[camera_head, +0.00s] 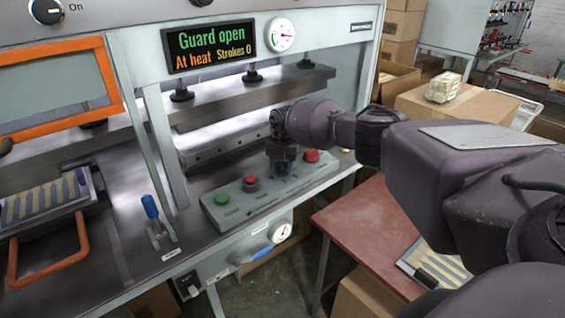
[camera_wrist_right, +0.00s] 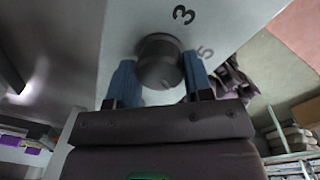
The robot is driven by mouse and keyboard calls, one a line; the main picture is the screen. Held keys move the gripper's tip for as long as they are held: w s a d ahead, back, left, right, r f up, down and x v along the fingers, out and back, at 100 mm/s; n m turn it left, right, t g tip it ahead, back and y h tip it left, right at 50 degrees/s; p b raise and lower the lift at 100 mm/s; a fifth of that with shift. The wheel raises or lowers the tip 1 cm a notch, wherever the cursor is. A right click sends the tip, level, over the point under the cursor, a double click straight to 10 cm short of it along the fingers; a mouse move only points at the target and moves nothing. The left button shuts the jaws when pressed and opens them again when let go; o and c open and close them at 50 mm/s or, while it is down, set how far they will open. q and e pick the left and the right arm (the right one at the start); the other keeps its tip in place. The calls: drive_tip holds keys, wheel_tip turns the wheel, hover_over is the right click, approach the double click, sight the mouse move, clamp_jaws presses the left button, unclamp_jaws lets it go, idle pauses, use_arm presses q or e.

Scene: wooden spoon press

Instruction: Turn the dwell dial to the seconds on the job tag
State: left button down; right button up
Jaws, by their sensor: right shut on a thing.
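The dwell dial (camera_wrist_right: 160,62) is a dark round knob on a pale control panel in the right wrist view. The printed numbers 3 and 5 show beside it; any pointer mark is too dark to tell. My right gripper (camera_wrist_right: 158,82) is shut on the dial, with one blue finger on each side. In the head view, my right gripper (camera_head: 283,167) points down at the grey control box (camera_head: 232,207) and hides most of the dial. I cannot make out a job tag. My left gripper is not in view.
Green and red buttons (camera_head: 250,183) and a red knob (camera_head: 311,156) sit close to the gripper. The press display (camera_head: 210,46) reads "Guard open", "At heat", "Strokes 0". A blue lever (camera_head: 150,207) and orange guard frame (camera_head: 110,78) stand left. A red table (camera_head: 350,225) stands right.

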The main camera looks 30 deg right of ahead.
sight(283, 164)
drive_tip(key=shift+m, duration=0.3)
drive_tip(key=o, duration=0.9)
wheel_tip(283, 164, up, 10)
drive_tip(key=shift+s+d+f+p, duration=0.15)
drive_tip(key=shift+f+p, duration=0.1)
drive_tip(key=shift+p, duration=0.45)
drive_tip(key=shift+r, duration=0.7)
